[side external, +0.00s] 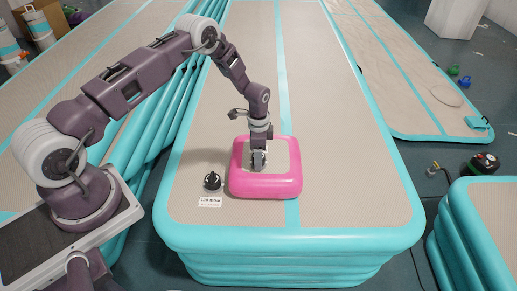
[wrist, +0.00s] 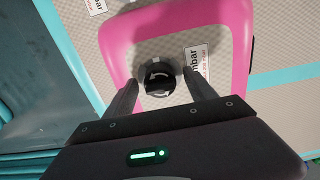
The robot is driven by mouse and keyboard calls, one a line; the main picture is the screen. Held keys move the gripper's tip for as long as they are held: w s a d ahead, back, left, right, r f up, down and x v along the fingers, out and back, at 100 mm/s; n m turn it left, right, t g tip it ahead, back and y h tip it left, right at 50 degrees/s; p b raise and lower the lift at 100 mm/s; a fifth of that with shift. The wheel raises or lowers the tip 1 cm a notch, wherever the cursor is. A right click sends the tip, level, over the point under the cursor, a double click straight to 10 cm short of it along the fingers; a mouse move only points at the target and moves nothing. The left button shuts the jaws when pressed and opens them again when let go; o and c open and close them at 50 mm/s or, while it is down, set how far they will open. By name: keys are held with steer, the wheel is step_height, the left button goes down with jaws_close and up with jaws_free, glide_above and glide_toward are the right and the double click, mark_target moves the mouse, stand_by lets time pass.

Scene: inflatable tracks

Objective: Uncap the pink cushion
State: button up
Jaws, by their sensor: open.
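The pink cushion (side external: 265,187) lies on the large inflatable track, a rounded square with a beige top. In the wrist view its pink rim (wrist: 240,45) frames a black round cap (wrist: 159,88) on the beige middle. My gripper (side external: 259,163) points down over the cushion's top. In the wrist view my gripper (wrist: 160,77) is open, with one dark finger on each side of the cap. I cannot tell whether the fingers touch it. In the side view the cap is hidden behind my gripper.
A black knob-like cap (side external: 212,181) stands on the track (side external: 330,150) left of the cushion, beside a white pressure label (side external: 210,202). Another label (wrist: 196,65) lies on the cushion by its cap. The track to the right is clear.

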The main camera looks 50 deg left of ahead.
steer(key=shift+c, duration=0.5)
steer(key=c, duration=1.3)
steer(key=n, duration=0.9)
steer(key=shift+n, duration=0.3)
steer(key=n, duration=0.8)
steer(key=shift+r, duration=0.2)
steer(key=shift+r, duration=2.35)
